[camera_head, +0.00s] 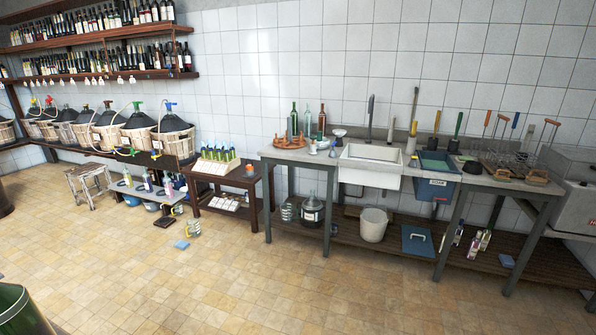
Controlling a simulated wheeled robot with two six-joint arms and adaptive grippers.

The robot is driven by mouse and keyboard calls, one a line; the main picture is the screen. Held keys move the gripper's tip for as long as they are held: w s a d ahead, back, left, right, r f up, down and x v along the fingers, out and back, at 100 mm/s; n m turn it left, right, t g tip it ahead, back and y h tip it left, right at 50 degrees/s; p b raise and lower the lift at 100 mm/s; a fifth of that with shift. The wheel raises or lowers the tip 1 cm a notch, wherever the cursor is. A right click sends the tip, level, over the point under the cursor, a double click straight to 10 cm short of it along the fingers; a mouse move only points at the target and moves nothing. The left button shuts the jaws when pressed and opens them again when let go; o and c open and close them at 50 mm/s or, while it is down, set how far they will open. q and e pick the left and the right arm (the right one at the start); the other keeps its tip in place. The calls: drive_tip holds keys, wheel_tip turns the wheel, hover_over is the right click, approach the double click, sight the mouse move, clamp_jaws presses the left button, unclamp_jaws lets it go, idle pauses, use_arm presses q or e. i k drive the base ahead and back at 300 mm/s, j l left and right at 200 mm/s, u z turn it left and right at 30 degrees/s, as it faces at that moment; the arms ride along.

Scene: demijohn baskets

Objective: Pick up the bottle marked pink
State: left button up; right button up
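No bottle can be clearly read as marked pink at this distance. Several small bottles with coloured labels stand on the low grey bench (128,190) at the left; one bottle (168,186) there seems to have a pinkish part. More labelled bottles (474,245) stand on the lower shelf under the sink table at the right, some with reddish or pinkish patches. Neither of my grippers is in view.
The sink table (300,157) holds a white sink (370,166), bottles and brushes. A white bucket (373,225) and a demijohn (312,211) stand below it. Demijohns in baskets (174,142) line the left wall. A stool (88,181) stands nearby. The tiled floor in front is mostly clear.

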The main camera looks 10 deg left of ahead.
sight(166, 183)
drive_tip(key=i+u, duration=0.2)
drive_tip(key=i, duration=0.3)
drive_tip(key=i+l+u, duration=0.2)
drive_tip(key=i, duration=0.35)
drive_tip(key=i+l+u, duration=0.2)
drive_tip(key=i, duration=0.3)
drive_tip(key=j, duration=0.1)
